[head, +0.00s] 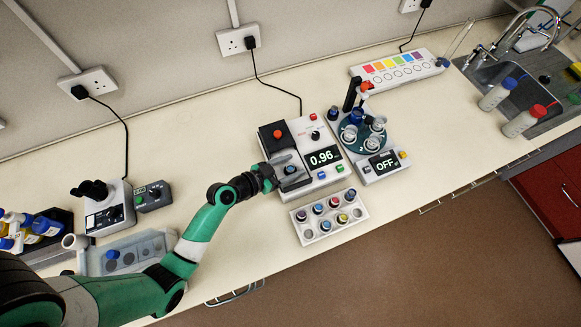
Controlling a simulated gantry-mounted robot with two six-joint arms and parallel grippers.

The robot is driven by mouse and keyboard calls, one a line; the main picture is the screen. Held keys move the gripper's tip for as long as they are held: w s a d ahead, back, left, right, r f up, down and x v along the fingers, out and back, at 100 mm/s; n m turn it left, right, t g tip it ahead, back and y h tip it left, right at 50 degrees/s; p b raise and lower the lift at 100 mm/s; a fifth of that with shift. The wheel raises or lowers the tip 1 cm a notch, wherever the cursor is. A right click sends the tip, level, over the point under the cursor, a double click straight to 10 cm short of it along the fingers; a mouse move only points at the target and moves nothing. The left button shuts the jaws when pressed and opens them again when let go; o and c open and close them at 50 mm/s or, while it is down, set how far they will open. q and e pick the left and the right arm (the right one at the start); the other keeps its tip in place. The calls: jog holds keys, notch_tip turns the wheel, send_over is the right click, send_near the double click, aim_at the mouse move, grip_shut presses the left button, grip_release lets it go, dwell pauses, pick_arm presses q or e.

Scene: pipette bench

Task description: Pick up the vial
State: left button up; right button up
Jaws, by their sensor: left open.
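A small vial with a dark blue top (290,170) appears to stand on the white and black instrument whose display (324,157) reads 0.96. My left gripper (284,171) is open at this vial, over the left part of the instrument. Whether the fingers touch the vial is too small to tell. Several more vials with coloured caps stand in a white rack (348,231) just in front of the instrument. My right gripper is not in view.
A round stirrer-like device (352,133) with several cups and an "OFF" display (383,162) stands right of the instrument. A microscope (103,206) and a grey tray (97,262) are at left. Bottles (497,94) stand near the sink at right.

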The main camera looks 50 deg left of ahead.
pick_arm(q)
grip_shut()
dwell(0.5)
jog(key=shift+r, duration=0.35)
jog(key=s+d+r+p, duration=0.5)
jog(key=s+d+r, duration=0.2)
jog(key=s+r, duration=0.4)
jog(key=shift+s+d+r, duration=0.4)
jog(key=shift+r, duration=0.25)
